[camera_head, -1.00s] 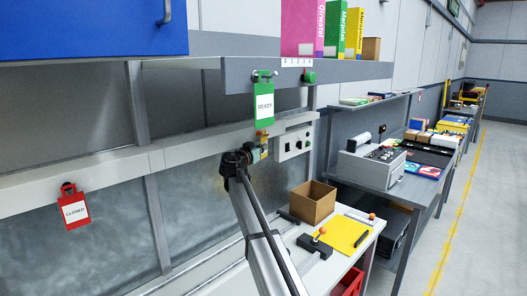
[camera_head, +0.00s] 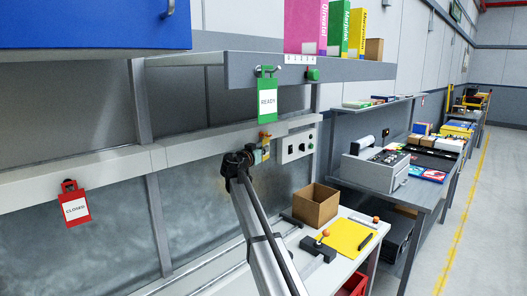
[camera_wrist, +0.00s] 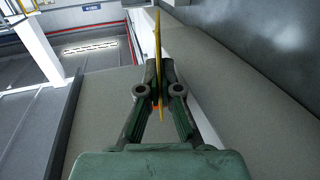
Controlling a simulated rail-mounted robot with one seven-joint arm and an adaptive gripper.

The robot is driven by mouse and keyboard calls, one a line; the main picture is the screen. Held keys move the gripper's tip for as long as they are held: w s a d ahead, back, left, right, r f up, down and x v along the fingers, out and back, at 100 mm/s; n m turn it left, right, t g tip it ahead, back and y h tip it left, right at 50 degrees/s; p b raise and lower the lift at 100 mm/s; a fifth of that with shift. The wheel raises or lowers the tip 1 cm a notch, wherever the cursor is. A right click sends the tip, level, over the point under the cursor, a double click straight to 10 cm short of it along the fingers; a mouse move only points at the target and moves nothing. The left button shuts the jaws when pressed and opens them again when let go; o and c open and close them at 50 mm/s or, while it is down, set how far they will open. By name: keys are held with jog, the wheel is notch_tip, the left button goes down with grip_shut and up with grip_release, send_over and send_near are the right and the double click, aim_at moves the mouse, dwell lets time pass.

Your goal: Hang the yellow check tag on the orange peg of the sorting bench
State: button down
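My gripper (camera_wrist: 158,100) is shut on a thin yellow plate, the yellow check tag (camera_wrist: 157,45), seen edge-on between the fingers in the wrist view. In the head view my gripper (camera_head: 255,157) is beside the bench's back rail, mostly hidden by my dark wrist. A small yellow piece of the tag (camera_head: 265,154) shows there. An orange piece, apparently the orange peg (camera_head: 264,134), sits just above it on the rail. I cannot tell whether tag and peg touch. A small orange patch also shows between the fingers in the wrist view.
A green READY tag (camera_head: 267,102) hangs from the shelf edge just above my gripper. A red CLOSED tag (camera_head: 75,208) hangs at the left. A grey control box (camera_head: 298,146) is close on the right. A cardboard box (camera_head: 315,206) stands on the bench (camera_head: 345,268).

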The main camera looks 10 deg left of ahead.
jog(key=c, duration=1.2)
grip_release()
jog(key=shift+c, duration=0.2)
